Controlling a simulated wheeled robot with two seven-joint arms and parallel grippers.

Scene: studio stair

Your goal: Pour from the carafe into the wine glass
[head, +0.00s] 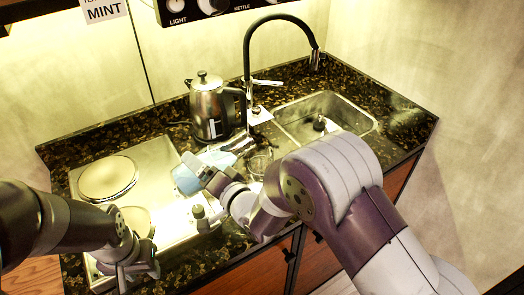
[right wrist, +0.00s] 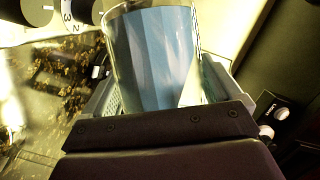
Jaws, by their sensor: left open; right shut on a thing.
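The carafe (head: 187,180), clear with pale blue in it, is tilted over the counter in the head view. My right gripper (head: 196,168) is shut on it. The carafe (right wrist: 152,60) fills the space between the fingers in the right wrist view; its mouth is out of that picture. A clear glass (head: 259,162), seemingly the wine glass, stands on the counter to the right of the carafe, partly hidden by my right arm; its stem is not clear to see. My left gripper (head: 143,268) is open and empty near the counter's front left edge.
A steel kettle (head: 207,110) stands behind the carafe. The sink (head: 345,112) with a black tap (head: 247,62) lies to the right. A hob with round plates (head: 108,178) is at left.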

